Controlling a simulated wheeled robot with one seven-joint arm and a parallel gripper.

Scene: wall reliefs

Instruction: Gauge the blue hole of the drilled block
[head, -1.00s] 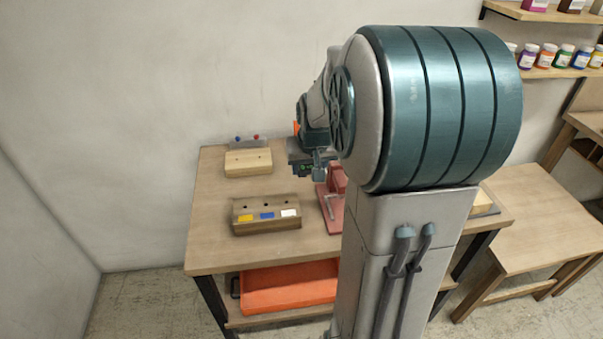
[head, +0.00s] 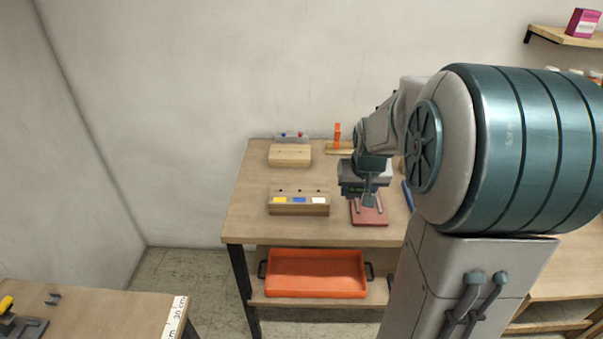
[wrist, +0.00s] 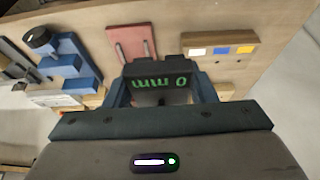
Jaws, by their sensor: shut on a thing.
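The drilled block (head: 299,209) lies on the wooden workbench, with yellow, blue and white labels and dark holes above them. The blue label (head: 299,200) is the middle one. In the wrist view the block (wrist: 217,40) is upper right of my gripper, apart from it. My gripper (head: 369,193) is right of the block in the head view. In the wrist view my gripper (wrist: 160,92) is shut on a dark gauge (wrist: 158,70) with an upside-down green display that seems to read 0 mm. The gauge's tip is hidden.
A red stand (head: 370,217) is on the bench beneath my gripper in the head view. A plain pale block (head: 289,155) and a grey rack with blue and red pins (head: 292,136) sit at the back. An orange tray (head: 316,274) is on the shelf below. Bare bench lies left of the drilled block.

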